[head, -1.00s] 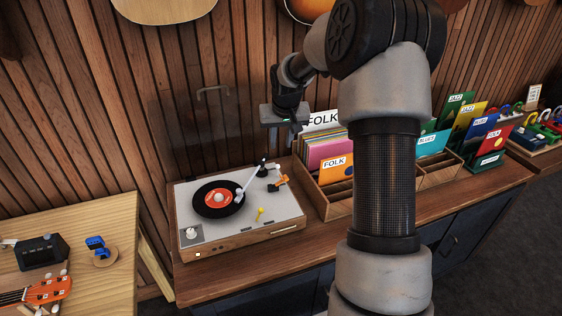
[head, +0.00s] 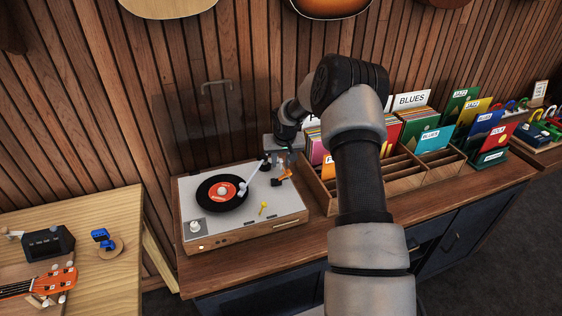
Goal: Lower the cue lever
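The turntable (head: 241,226) stands on the wooden cabinet, with a black record (head: 208,199) with an orange label on its platter. The white tonearm (head: 250,178) reaches over the record; I cannot tell if the stylus touches it. A small orange lever (head: 281,179) sits beside the tonearm base, and a small yellow lever (head: 263,208) stands near the front. I cannot tell which one is the cue lever. My gripper (head: 284,153) hangs just above and behind the orange lever, apparently apart from it. Its fingertips are too small to read.
A wooden record crate (head: 328,203) with colourful sleeves stands close to the turntable's right. The slatted wall (head: 150,120) is right behind. A light wooden table (head: 115,215) at left holds a blue clip-like object (head: 102,238), a dark box (head: 48,242) and an orange ukulele headstock (head: 60,282).

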